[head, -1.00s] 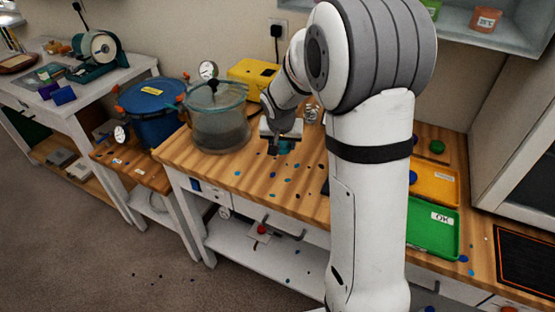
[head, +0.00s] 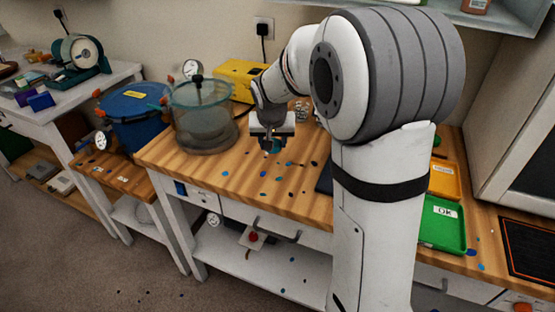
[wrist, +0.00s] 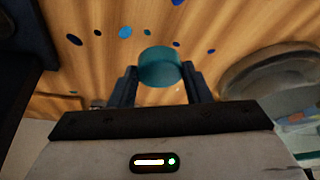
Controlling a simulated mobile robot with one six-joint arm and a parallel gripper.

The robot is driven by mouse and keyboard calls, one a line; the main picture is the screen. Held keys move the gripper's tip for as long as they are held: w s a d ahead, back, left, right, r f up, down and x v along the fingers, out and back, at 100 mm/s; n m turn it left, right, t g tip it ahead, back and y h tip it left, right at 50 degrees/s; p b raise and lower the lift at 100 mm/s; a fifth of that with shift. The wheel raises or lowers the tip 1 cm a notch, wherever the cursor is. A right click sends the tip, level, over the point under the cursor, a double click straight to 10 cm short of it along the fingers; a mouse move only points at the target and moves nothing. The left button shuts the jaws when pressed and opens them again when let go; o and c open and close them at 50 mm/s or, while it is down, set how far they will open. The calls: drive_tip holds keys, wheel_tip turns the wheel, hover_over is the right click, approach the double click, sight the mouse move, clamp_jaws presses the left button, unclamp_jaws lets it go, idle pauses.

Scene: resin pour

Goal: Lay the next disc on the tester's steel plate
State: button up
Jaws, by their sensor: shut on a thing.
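My gripper (wrist: 159,72) is shut on a teal disc (wrist: 160,66), held between its two fingers in the wrist view. In the head view my gripper (head: 271,148) hangs over the wooden bench, right of the clear vessel, with the disc only a small teal patch below it. The disc seems to be above the bench top, but I cannot tell how high. I cannot make out the tester or its steel plate; my arm hides part of the bench. A small metallic item (head: 301,111) shows behind my wrist, too small to identify.
A clear lidded vessel (head: 203,118) and a yellow box (head: 240,80) stand left of and behind my gripper. A blue pot (head: 134,118) is farther left. Blue and dark spots dot the bench (head: 225,170). A green OK tray (head: 443,226) and an orange tray (head: 444,182) lie right.

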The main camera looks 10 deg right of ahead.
sight(273, 152)
drive_tip(key=shift+f, duration=2.7)
drive_tip(key=shift+f, duration=0.1)
drive_tip(key=shift+f+b, duration=0.15)
drive_tip(key=shift+b, duration=0.2)
drive_tip(key=o, duration=1)
